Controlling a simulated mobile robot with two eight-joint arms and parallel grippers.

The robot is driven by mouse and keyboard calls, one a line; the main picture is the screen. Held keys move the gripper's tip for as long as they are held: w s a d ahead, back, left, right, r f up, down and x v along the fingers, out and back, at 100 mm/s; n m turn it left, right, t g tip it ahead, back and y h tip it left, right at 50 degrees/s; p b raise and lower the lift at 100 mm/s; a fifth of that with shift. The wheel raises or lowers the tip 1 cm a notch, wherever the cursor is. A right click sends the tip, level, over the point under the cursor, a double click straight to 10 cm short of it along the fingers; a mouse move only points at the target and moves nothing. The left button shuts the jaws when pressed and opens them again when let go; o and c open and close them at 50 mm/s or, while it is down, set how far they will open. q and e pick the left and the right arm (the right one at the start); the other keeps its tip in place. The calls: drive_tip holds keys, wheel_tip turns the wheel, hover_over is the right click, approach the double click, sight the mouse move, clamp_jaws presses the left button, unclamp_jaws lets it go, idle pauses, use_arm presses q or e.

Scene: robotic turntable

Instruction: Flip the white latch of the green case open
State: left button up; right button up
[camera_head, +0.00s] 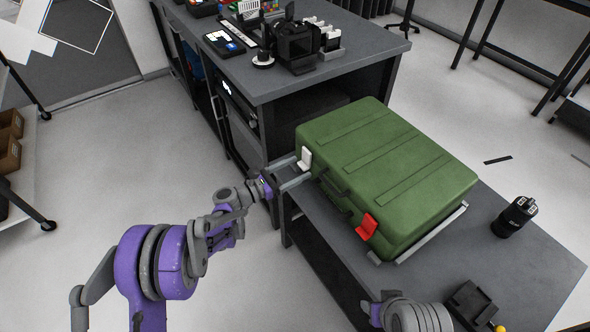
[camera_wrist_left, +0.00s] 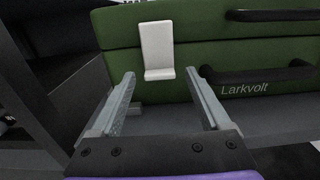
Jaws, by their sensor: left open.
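The green case (camera_head: 385,165) lies flat on the dark table, with a white latch (camera_head: 305,158) and a red latch (camera_head: 366,227) on its front side. The white latch also shows in the left wrist view (camera_wrist_left: 157,49), upright against the case front across the lid seam. My left gripper (camera_head: 299,172) is open at the white latch. In the left wrist view its two fingers (camera_wrist_left: 160,95) point at the case, one to each side of and below the latch, with nothing between them. My right gripper is out of view; part of an arm shows at the bottom.
The case's black handle (camera_wrist_left: 262,73) is just right of the latch. The dark table (camera_head: 480,270) has a black cylinder (camera_head: 514,217) and a small black tray (camera_head: 472,303). A workbench (camera_head: 350,60) with a camera (camera_head: 294,42) stands behind. Open floor lies left.

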use_arm(q)
clamp_jaws()
idle(0.3)
drive_tip(key=shift+s+a+r, duration=0.1)
drive_tip(key=shift+r, duration=0.05)
drive_tip(key=r+g+y+p, duration=0.1)
drive_tip(key=a+g+y+p, duration=0.1)
drive_tip(key=y, duration=0.1)
drive_tip(key=shift+s+a+r+p, duration=0.1)
drive_tip(key=shift+s+r+p, duration=0.3)
wheel_tip(320, 180, up, 6)
drive_tip(key=g+y+p, duration=0.6)
drive_tip(key=y+p, duration=0.1)
drive_tip(key=y, duration=0.2)
drive_tip(key=shift+s+a+y, duration=0.2)
drive_tip(key=shift+a+y, duration=0.1)
drive_tip(key=shift+a, duration=0.05)
drive_tip(key=shift+r, duration=0.15)
